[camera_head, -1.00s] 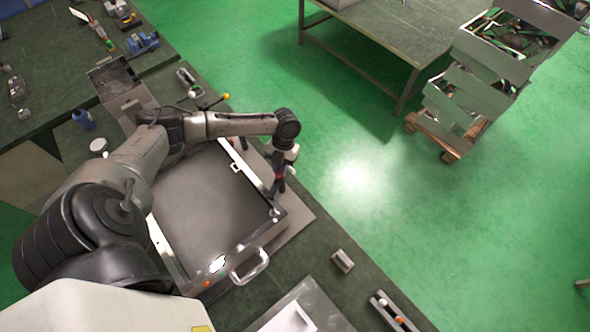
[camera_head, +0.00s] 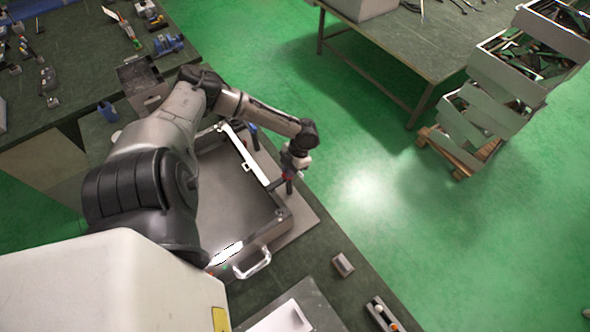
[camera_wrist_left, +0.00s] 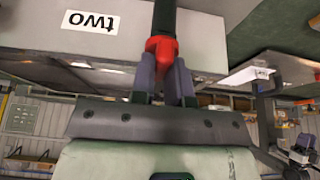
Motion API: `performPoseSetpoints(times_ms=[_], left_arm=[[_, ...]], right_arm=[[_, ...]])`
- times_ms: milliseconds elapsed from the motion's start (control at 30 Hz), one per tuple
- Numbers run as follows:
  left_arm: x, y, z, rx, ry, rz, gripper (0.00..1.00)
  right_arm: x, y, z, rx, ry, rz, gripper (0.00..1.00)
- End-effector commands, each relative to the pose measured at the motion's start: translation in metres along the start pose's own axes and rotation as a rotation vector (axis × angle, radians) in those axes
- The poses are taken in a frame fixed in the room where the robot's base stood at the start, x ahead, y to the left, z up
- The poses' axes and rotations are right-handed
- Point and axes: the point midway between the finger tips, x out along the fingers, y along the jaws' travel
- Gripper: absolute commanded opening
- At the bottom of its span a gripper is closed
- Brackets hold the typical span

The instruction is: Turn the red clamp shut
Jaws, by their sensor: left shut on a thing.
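The red clamp (camera_wrist_left: 162,48) shows in the left wrist view as a red piece on a dark bar, between the fingers of my left gripper (camera_wrist_left: 164,82). The fingers are shut on it. In the head view the red clamp (camera_head: 287,176) is a small red spot at the right side of a shallow grey metal box (camera_head: 248,172). My left gripper (camera_head: 288,172) is right at it and partly hides it. How far the clamp is turned cannot be told. My right gripper is not in view.
The box has a metal handle (camera_head: 254,264) at its front. A small grey block (camera_head: 343,265) lies on the green workbench (camera_head: 312,262) nearby. Small tools and a blue cup (camera_head: 107,111) are at the left. Open floor lies to the right, with stacked crates (camera_head: 485,117) beyond.

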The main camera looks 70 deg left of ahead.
Motion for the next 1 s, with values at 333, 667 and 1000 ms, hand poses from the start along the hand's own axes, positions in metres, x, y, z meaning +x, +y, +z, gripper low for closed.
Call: performPoseSetpoints(times_ms=[333, 667, 1000], left_arm=[[-0.0005, 0.0004, -0.001, 0.011, -0.001, 0.001, 0.0], [-0.0001, 0.0008, -0.0008, 0.008, -0.001, 0.002, 0.39], [-0.0039, 0.0012, -0.0002, 0.006, -0.002, 0.002, 0.4]], right_arm=[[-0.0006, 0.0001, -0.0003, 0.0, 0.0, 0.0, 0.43], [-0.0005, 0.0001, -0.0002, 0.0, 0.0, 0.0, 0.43], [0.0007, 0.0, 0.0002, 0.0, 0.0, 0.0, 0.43]])
